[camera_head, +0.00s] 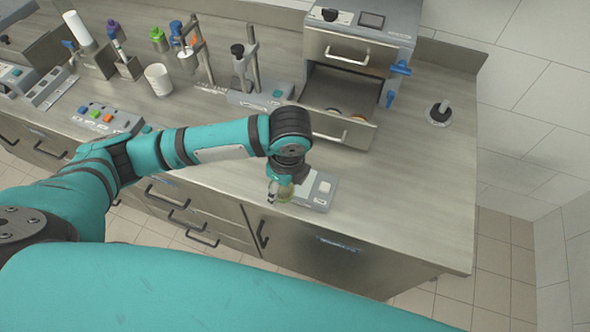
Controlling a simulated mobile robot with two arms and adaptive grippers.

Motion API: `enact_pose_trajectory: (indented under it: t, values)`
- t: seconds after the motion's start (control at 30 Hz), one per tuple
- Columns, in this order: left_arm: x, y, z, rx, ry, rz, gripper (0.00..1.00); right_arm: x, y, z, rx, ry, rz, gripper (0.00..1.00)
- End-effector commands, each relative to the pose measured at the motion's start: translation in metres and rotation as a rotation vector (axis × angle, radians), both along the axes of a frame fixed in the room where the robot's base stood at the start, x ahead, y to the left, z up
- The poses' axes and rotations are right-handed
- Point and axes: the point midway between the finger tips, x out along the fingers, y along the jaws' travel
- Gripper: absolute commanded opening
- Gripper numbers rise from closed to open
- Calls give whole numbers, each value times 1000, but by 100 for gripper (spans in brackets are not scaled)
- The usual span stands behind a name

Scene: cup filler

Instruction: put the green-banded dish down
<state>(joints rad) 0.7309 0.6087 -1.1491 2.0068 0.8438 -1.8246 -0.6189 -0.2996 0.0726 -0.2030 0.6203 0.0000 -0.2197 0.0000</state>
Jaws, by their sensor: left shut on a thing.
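My left gripper (279,192) points down at the front edge of the counter, at the left side of a small grey device. It is shut on the green-banded dish (287,192), of which only a small yellow-green part shows. The rest of the dish is hidden by the gripper and wrist. I cannot tell whether the dish touches the surface below it. My right gripper is not in view.
The small grey device (319,191) with a pale square lies right of the gripper. An open drawer unit (345,127) stands behind. A white cup (158,80), stands and a button panel (107,118) are at left.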

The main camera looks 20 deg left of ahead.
Motion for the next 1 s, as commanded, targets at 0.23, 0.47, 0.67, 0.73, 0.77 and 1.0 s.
enact_pose_trajectory:
  t: [0.23,0.47,0.67,0.73,0.77,1.0]
  values:
    - [49,-9,-3,0,1,1,32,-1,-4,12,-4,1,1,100]
    - [66,-11,-7,1,3,1,32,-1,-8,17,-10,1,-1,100]
    - [64,-11,-36,0,1,0,32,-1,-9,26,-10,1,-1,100]
    - [64,-11,-40,1,0,0,32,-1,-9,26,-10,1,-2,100]
    - [64,-11,-41,0,0,-1,32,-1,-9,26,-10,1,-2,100]
    - [64,-11,-42,0,0,-1,32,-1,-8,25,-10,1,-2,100]
